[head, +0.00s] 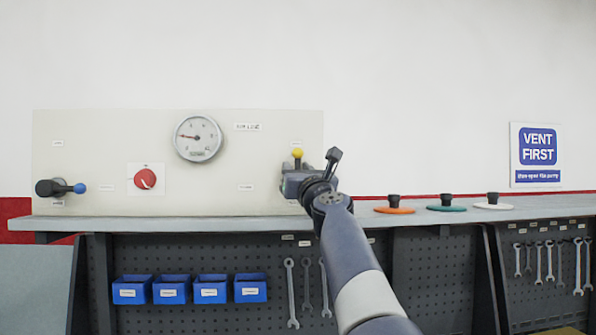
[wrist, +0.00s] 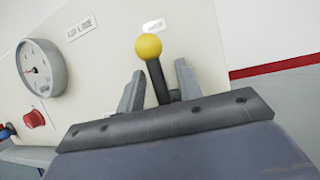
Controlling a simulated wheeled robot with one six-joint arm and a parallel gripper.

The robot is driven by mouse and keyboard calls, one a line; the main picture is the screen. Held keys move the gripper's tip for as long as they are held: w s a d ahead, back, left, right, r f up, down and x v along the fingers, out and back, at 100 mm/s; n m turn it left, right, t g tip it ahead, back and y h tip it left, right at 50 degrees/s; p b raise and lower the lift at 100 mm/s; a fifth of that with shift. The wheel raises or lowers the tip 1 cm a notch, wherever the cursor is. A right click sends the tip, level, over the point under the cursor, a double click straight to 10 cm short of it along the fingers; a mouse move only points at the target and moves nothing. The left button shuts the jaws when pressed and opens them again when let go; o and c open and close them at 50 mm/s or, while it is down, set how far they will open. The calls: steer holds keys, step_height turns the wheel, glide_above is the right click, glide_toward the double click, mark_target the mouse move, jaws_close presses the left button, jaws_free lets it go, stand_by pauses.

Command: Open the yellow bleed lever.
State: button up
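The yellow bleed lever has a round yellow knob (head: 297,153) on a dark stem and stands about upright at the right end of the pale panel. In the wrist view the yellow bleed lever (wrist: 155,72) rises between the two grey fingers of my gripper (wrist: 160,70). The fingers are apart, with a gap on each side of the stem, and the knob is above their tips. In the head view my gripper (head: 316,163) is at the lever and hides its base. I cannot tell whether a finger touches the stem.
The panel (head: 100,130) carries a round gauge (head: 198,137), a red knob (head: 145,179) and a blue-tipped lever (head: 62,188). Orange (head: 394,210), green (head: 446,208) and white (head: 493,206) discs with dark knobs lie on the shelf to the right. Blue bins (head: 171,290) hang below.

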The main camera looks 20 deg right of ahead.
steer(key=b+v, duration=0.6)
steer(key=v, duration=0.5)
steer(key=shift+w+r, duration=0.1)
steer(key=p+x, duration=0.6)
steer(key=x, duration=0.5)
stand_by(0.4)
